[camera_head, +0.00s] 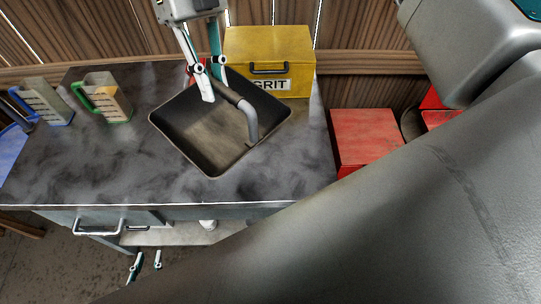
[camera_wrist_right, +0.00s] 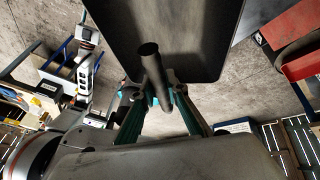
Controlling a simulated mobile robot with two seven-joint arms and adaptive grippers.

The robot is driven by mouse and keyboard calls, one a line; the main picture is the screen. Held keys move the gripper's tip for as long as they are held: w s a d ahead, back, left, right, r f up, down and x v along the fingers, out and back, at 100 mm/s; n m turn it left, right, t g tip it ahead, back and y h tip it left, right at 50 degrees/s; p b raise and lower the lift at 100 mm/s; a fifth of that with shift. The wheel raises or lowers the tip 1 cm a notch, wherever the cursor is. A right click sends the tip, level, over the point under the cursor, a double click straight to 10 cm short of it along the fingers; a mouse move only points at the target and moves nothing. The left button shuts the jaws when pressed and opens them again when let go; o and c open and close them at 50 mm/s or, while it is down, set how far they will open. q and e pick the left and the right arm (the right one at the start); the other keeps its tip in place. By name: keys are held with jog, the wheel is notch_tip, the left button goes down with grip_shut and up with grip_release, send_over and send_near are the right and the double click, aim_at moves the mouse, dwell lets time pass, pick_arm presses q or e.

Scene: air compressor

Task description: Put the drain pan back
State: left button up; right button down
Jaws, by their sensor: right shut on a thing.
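The drain pan is a black, square, open tray (camera_head: 180,128) with a grey bent pipe (camera_head: 252,122) over it. In the head view it appears over the grey bench top; I cannot tell whether it touches it. My right gripper (camera_head: 213,80) reaches in from the top and is shut on the pipe at the pan's far edge. In the right wrist view, the pan (camera_wrist_right: 205,40) fills the top and the pipe (camera_wrist_right: 152,70) runs between the fingers (camera_wrist_right: 152,96). My left gripper (camera_head: 147,262) is low in front of the bench, its two fingertips apart and empty.
A yellow GRIT box (camera_head: 270,48) stands right behind the pan. Red boxes (camera_head: 365,138) lie right of the bench. My own large grey arm hides the lower right.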

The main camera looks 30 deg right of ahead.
jog(key=d+r+m+t+y+b, duration=0.15)
jog(key=d+m+t, duration=0.35)
jog(key=m, duration=0.6)
jog(key=d+r+m+t+y, duration=0.25)
jog(key=d+m, duration=0.35)
jog(key=m, duration=0.5)
notch_tip(320, 180, down, 20)
jog(key=p, duration=0.1)
jog(key=shift+f+m, duration=0.25)
jog(key=shift+m, duration=0.05)
jog(key=c, duration=2)
grip_release()
jog(key=shift+s+t, duration=0.1)
jog(key=shift+t, duration=0.15)
jog(key=b+v, duration=0.1)
jog(key=v, duration=1.1)
jog(key=shift+d, duration=0.15)
